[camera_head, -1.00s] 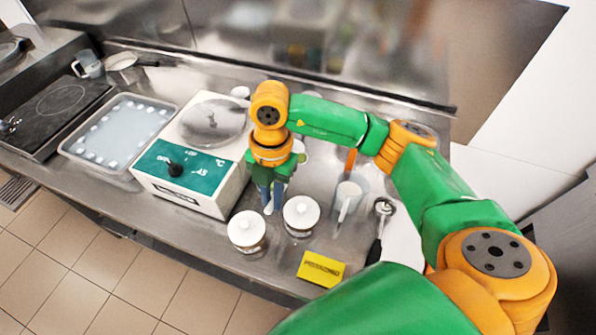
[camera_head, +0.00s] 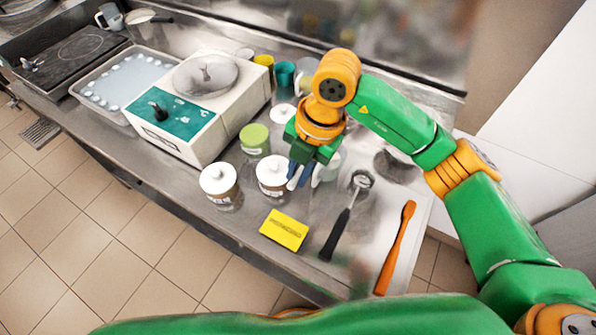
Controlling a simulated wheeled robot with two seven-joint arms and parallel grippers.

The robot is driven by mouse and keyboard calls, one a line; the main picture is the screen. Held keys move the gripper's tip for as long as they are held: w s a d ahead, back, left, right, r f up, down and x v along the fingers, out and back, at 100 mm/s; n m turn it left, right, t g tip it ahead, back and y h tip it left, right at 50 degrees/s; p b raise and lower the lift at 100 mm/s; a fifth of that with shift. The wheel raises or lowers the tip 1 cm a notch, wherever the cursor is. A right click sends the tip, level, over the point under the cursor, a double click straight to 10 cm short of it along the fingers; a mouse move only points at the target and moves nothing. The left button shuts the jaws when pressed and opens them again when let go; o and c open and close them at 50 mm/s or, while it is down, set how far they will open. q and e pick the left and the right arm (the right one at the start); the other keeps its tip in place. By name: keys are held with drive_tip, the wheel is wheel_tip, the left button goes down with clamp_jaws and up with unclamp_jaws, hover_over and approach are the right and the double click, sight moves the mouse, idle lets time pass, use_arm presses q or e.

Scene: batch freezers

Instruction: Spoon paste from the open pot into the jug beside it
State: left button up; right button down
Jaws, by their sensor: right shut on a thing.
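My right gripper (camera_head: 300,180) points down, between a white-lidded pot (camera_head: 272,172) and a pale, clear jug (camera_head: 331,168). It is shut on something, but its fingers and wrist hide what. The jug stands upright close to the fingers, and its left part is covered. A second white-lidded pot (camera_head: 219,183) stands to the left and a green-lidded pot (camera_head: 254,138) behind. A white-topped round vessel (camera_head: 283,113) stands farther back; I cannot tell whether it is open. A black-handled metal scoop (camera_head: 345,214) lies right of the jug. My left gripper is not in view.
A yellow label block (camera_head: 284,230) lies near the front edge. An orange spatula (camera_head: 397,245) lies at the right. The white machine (camera_head: 203,105) borders the left. Yellow (camera_head: 264,62) and teal (camera_head: 285,73) cups stand behind. Some counter is bare around the scoop.

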drive_tip(key=d+f+t+y+b, duration=0.1)
drive_tip(key=y+b, duration=0.3)
drive_tip(key=b, duration=0.6)
drive_tip(key=s+d+f+t+y+b, duration=0.1)
drive_tip(key=t+y+b, duration=0.3)
drive_tip(key=b, duration=0.6)
drive_tip(key=s+d+f+n+t+y+b, duration=0.1)
drive_tip(key=t+y+b, duration=0.1)
drive_tip(key=b, duration=0.8)
drive_tip(key=shift+s+d+f+t+y, duration=0.15)
drive_tip(key=shift+f+t+y, duration=0.2)
drive_tip(key=shift+y, duration=0.55)
drive_tip(key=shift+r, duration=0.2)
